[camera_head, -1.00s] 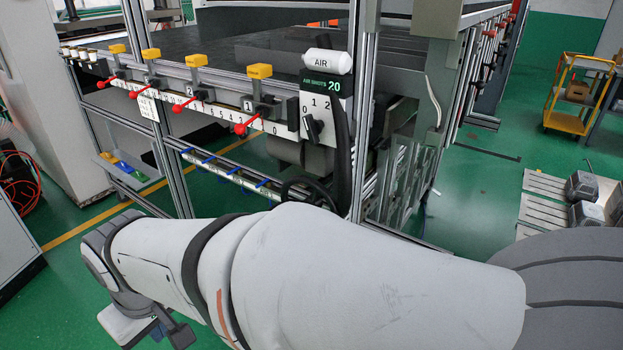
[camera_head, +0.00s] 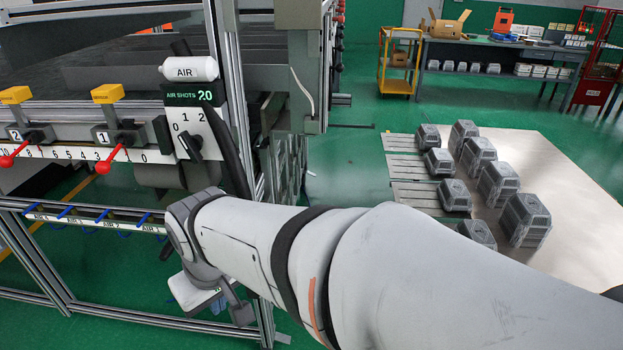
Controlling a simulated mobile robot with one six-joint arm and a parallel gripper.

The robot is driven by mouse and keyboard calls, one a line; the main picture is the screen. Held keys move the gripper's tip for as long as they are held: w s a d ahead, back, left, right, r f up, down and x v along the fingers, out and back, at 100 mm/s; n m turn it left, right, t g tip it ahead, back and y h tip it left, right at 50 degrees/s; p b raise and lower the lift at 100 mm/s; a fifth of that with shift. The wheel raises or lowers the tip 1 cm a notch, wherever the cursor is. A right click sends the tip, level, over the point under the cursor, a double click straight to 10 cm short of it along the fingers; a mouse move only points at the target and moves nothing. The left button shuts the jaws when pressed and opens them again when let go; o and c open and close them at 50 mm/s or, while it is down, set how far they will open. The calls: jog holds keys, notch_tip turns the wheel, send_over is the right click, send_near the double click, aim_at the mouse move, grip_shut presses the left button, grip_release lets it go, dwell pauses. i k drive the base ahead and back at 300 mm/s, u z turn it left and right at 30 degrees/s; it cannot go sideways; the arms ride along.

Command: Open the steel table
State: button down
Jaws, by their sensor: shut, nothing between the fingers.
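The dark-topped table (camera_head: 95,52) stands at the left in a metal frame; I take it for the steel table. On its front edge are a panel with a rotary switch (camera_head: 190,143) marked 0, 1, 2, a sign reading AIR SHOTS 20 (camera_head: 190,97) and a white AIR cylinder (camera_head: 188,69). Red levers (camera_head: 110,160) with yellow blocks (camera_head: 108,93) line the rail. My gripper (camera_head: 215,303) hangs below my wrist, in front of the lower frame and under the switch panel. It is shut and holds nothing; its fingertips are hard to make out.
A lower rail (camera_head: 95,215) with blue AIR-labelled hooks runs below the table edge. Grey castings (camera_head: 497,183) stand on a pale floor sheet (camera_head: 585,215) at right. A yellow trolley (camera_head: 398,65) and a workbench (camera_head: 490,48) are behind.

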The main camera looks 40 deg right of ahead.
aim_at(583, 248)
jog(key=z, duration=2.45)
jog(key=i, duration=1.65)
jog(key=z, duration=0.05)
